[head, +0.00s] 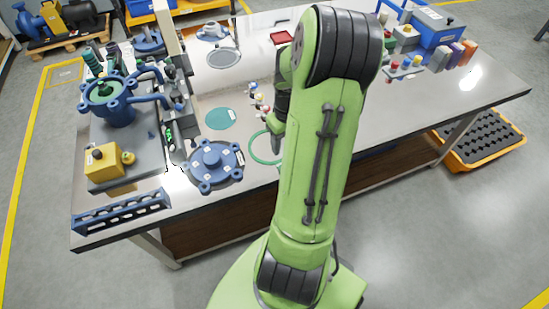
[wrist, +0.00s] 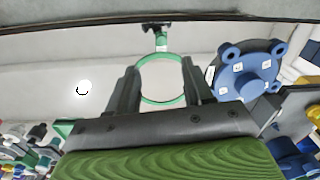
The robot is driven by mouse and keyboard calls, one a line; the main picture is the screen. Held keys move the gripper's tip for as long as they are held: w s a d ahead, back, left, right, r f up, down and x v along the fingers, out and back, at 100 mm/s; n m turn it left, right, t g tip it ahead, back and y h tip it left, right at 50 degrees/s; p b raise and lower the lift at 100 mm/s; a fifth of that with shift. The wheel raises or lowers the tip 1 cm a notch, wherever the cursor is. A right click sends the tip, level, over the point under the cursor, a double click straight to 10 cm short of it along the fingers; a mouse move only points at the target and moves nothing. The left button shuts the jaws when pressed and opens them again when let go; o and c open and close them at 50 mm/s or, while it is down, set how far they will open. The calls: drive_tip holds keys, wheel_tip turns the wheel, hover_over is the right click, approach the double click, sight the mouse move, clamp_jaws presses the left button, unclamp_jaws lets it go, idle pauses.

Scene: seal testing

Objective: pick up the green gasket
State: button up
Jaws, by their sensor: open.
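The green gasket is a thin ring (head: 254,153) lying on the table near its front edge, partly hidden behind my arm in the head view. In the wrist view the ring (wrist: 162,102) shows whole or nearly so, between and beyond my two fingers. My gripper (wrist: 159,72) is open, with one finger on each side of the ring in that view. In the head view my gripper (head: 277,140) is mostly hidden by the arm, just right of the ring's visible part. Nothing is seen held, and I cannot tell whether a finger touches the ring.
A blue flanged cover (head: 215,162) lies left of the ring; it is also close right in the wrist view (wrist: 252,72). A green disc (head: 220,118) lies behind it. Small coloured-top parts (head: 258,100) stand behind the ring. A test rig (head: 118,110) fills the left end.

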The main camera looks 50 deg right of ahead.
drive_tip(key=b, duration=0.1)
approach(278, 163)
drive_tip(key=s+f, duration=0.1)
drive_tip(key=s+a+f, duration=0.1)
drive_tip(key=shift+s+a, duration=0.15)
drive_tip(key=shift+s, duration=0.1)
wheel_tip(278, 163, down, 5)
drive_tip(key=b, duration=0.2)
drive_tip(key=shift+w+a+f+b, duration=0.1)
drive_tip(key=shift+f+b, duration=0.05)
drive_tip(key=shift+b, duration=0.2)
drive_tip(key=shift+c, duration=0.3)
clamp_jaws()
